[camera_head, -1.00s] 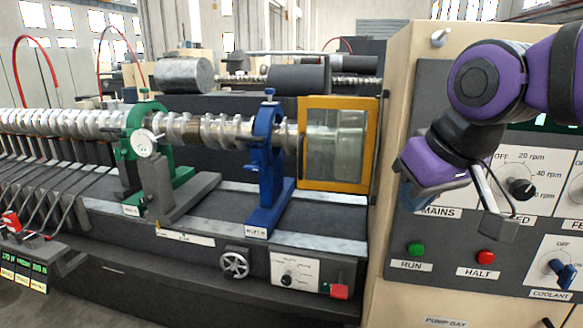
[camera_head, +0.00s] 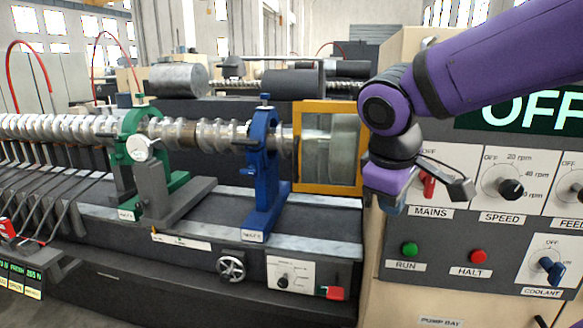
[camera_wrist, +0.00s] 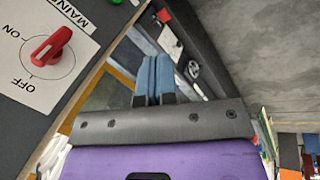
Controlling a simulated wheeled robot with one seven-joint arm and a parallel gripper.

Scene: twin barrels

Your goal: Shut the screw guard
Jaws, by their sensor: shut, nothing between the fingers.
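The screw guard is probably the yellow-framed clear panel (camera_head: 325,189) around the shiny end of the screw, left of the control cabinet. Its right side is partly hidden by my arm, and I cannot tell how far it stands open. A yellow strip, likely the guard's frame (camera_wrist: 122,77), shows beyond my fingers in the wrist view. My gripper (camera_head: 388,207) is shut and empty, in front of the cabinet's left edge, right of the guard in the picture. Its blue fingertips (camera_wrist: 153,72) are together in the wrist view. I see no clear contact with the guard.
The red MAINS switch (camera_head: 428,186) is close right of my gripper; its knob (camera_wrist: 52,47) also shows in the wrist view. The blue steady rest (camera_head: 262,170) and green one (camera_head: 122,165) stand left of the guard. A handwheel (camera_head: 231,267) is below.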

